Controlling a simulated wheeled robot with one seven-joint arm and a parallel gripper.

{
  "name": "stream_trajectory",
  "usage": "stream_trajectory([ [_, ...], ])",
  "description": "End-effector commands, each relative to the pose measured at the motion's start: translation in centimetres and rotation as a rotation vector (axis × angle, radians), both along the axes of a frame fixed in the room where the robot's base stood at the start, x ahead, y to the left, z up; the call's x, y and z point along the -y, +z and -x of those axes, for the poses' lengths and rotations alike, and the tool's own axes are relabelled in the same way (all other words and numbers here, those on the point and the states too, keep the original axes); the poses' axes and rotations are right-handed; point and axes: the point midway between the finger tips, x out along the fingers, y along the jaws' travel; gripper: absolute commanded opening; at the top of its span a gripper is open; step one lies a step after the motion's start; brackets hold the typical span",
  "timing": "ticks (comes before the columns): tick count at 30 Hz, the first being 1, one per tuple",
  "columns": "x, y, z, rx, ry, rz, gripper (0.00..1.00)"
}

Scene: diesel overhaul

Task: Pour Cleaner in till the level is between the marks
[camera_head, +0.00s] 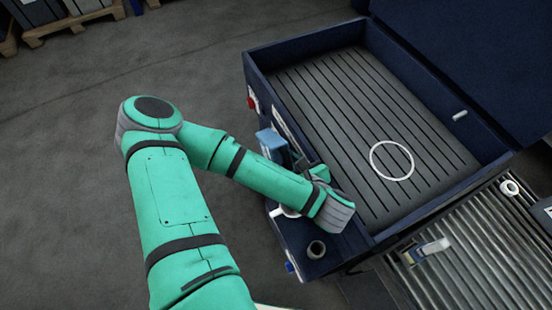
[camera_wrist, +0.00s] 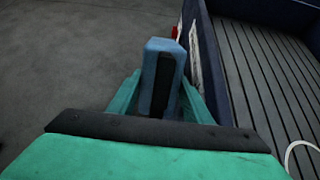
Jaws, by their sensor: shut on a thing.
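A blue block-like container (camera_head: 272,143), perhaps the Cleaner, shows just beyond my forearm in the head view. In the wrist view the blue container (camera_wrist: 156,72) has a dark strip down its near side. My gripper (camera_wrist: 160,98) is shut on it, one green finger on each side. The head view mostly hides my gripper behind the forearm. The container is at the left side of the dark blue tub (camera_head: 300,62). A pale panel (camera_wrist: 194,55) is on the tub's side; I cannot make out marks or a liquid level. No liquid stream shows.
A white ring (camera_head: 391,144) lies on the tub's ribbed floor. A roller conveyor (camera_head: 480,235) at right carries a white roll (camera_head: 509,187) and a small device (camera_head: 428,249). The floor at left is clear.

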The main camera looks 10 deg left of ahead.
Motion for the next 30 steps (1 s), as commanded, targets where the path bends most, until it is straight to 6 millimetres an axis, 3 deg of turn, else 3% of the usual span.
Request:
stream_trajectory([
  [30,0.05,-0.28,0.13,0.036,0.002,-0.025,0.00],
])
